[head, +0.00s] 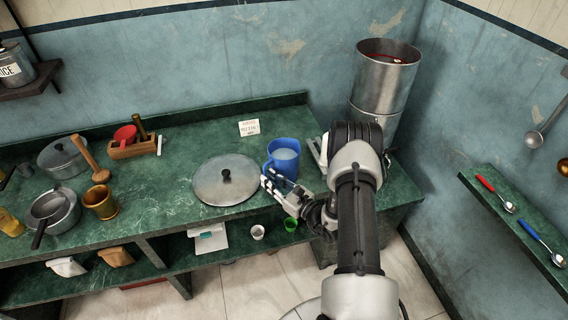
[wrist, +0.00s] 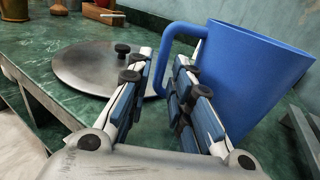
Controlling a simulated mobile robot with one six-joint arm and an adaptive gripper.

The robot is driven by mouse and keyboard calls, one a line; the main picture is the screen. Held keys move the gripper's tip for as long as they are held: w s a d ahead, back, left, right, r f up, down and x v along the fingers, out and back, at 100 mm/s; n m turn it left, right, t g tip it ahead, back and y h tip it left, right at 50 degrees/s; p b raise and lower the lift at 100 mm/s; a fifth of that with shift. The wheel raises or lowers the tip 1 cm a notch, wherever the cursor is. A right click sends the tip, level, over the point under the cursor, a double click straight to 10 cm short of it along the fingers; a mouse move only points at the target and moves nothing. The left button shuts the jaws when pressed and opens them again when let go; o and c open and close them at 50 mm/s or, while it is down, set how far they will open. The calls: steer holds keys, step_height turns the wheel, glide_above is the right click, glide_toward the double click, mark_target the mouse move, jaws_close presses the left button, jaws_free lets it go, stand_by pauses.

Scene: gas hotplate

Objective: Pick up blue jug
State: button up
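My gripper (head: 272,182) is low at the front left of the jug. In the wrist view my gripper (wrist: 163,68) is open, its fingers apart, with the handle just ahead of and partly between the fingertips. The right finger hides the handle's lower part and some of the jug's side. I cannot tell whether a finger touches the jug.
A round metal lid (head: 226,186) lies left of the jug. A tall metal container (head: 385,80) is at the right, partly behind my arm. A brass mortar (head: 100,202) and pots are farther left.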

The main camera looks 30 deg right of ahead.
steer(key=x, duration=0.3)
steer(key=shift+w+b, duration=0.15)
steer(key=shift+b, duration=0.15)
jaws_close()
stand_by(0.8)
